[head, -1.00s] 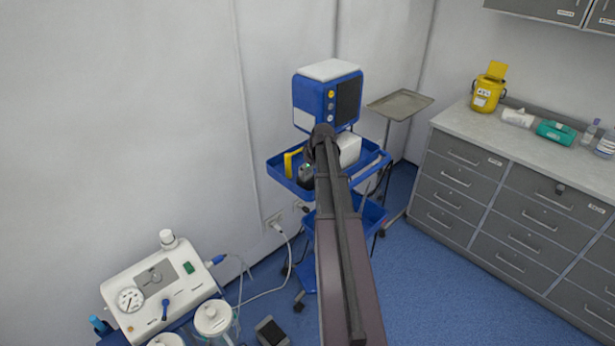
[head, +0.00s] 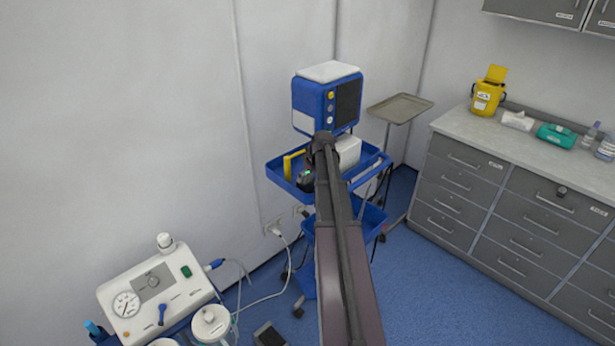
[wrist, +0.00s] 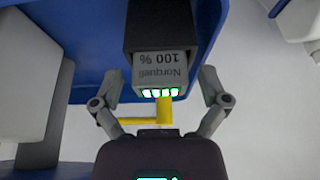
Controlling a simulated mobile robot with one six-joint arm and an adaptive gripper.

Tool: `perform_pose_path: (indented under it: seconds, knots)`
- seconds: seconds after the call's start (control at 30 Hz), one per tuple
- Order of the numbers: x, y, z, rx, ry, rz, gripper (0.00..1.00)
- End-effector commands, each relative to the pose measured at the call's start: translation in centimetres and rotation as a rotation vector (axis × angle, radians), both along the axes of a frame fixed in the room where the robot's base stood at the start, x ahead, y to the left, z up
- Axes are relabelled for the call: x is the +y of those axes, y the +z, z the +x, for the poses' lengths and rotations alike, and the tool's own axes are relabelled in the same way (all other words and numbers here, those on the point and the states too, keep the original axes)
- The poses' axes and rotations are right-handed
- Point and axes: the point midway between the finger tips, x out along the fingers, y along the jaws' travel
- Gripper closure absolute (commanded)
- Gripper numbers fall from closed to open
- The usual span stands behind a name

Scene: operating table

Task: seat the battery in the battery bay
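The battery (wrist: 160,72) shows in the wrist view as a grey block marked "Norquell 100 %", with a row of lit green bars on its end. It sits in a dark housing (wrist: 160,27), and its grey end sticks out. My gripper (wrist: 160,76) is open, one finger on each side of the battery with a visible gap at both sides. In the head view a dark item with a green light (head: 304,180) lies on the blue cart tray (head: 281,178), beside my arm, which hides part of it. I cannot make out the battery bay for certain.
A blue device with a white top (head: 327,101) stands above the cart, and a white box (head: 348,152) is beside my arm's end. A yellow piece (head: 293,163) stands on the tray. A metal tray stand (head: 400,107) and grey drawers (head: 460,185) are to the right.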

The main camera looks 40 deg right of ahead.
Motion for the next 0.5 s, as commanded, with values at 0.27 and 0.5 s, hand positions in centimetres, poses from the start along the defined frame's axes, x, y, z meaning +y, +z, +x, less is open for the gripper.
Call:
perform_pose_path:
  seconds: [0.27,0.5]
  knots:
    - [0.01,0.00,0.00,0.000,0.000,0.000,0.01]
    - [0.00,0.31,0.00,0.000,0.000,0.000,0.01]
